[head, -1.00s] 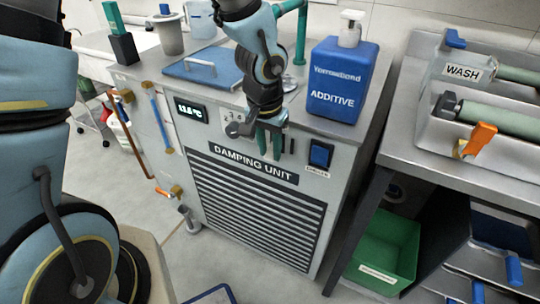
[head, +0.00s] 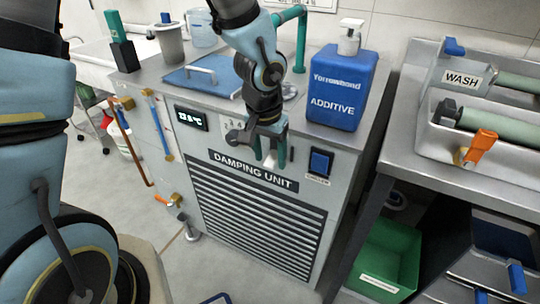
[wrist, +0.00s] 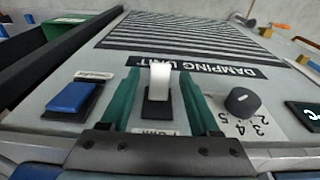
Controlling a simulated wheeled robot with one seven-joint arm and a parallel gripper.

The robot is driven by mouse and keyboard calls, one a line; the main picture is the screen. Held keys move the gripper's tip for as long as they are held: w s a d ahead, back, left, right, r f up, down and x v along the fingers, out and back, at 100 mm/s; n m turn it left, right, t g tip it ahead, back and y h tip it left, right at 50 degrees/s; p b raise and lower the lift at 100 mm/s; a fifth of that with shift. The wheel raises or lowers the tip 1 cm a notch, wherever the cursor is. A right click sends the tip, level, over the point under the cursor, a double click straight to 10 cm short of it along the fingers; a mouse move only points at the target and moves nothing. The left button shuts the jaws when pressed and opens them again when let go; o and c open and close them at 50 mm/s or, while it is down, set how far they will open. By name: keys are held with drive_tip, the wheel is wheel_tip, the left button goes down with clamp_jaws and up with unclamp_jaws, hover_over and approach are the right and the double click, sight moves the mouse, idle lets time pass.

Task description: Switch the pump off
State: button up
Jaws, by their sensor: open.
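The pump switch (wrist: 160,82) is a pale lever on a black plate, with a partly hidden label beside it in the wrist view. That view shows the panel upside down. The lever extends toward the DAMPING UNIT sign; I cannot tell whether that is on or off. My gripper (wrist: 158,90) is open, with one green finger on each side of the lever. Contact is not clear. In the head view my gripper (head: 270,158) is at the upper front of the damping unit (head: 190,158), with the pale lever between its fingers.
A blue rocker switch (head: 320,162) is close to the right of my gripper. A numbered dial (wrist: 240,102) and a temperature display (head: 191,118) lie on the other side. A blue additive bottle (head: 340,92) stands on top. A steel wash bench (head: 430,160) is at the right.

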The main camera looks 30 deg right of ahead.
wheel_tip(320, 180, up, 10)
drive_tip(key=a+p, duration=0.1)
drive_tip(key=p, duration=0.1)
drive_tip(key=shift+s+a+r, duration=0.15)
drive_tip(key=shift+s+r, duration=0.05)
drive_tip(key=shift+s, duration=0.2)
drive_tip(key=shift+a, duration=0.1)
drive_tip(key=w+a+r+n+y+p, duration=0.1)
drive_tip(key=w+a+n, duration=0.2)
drive_tip(key=w+a, duration=0.35)
drive_tip(key=w+a+r+n+p, duration=0.2)
drive_tip(key=w+a, duration=0.1)
drive_tip(key=a, duration=0.6)
drive_tip(key=a+r+n+p, duration=0.1)
drive_tip(key=a+n, duration=0.4)
drive_tip(key=a, duration=0.9)
drive_tip(key=shift+w+a+r+t+p, duration=0.25)
drive_tip(key=shift+a+r+t+p, duration=0.05)
drive_tip(key=shift+a+r, duration=0.1)
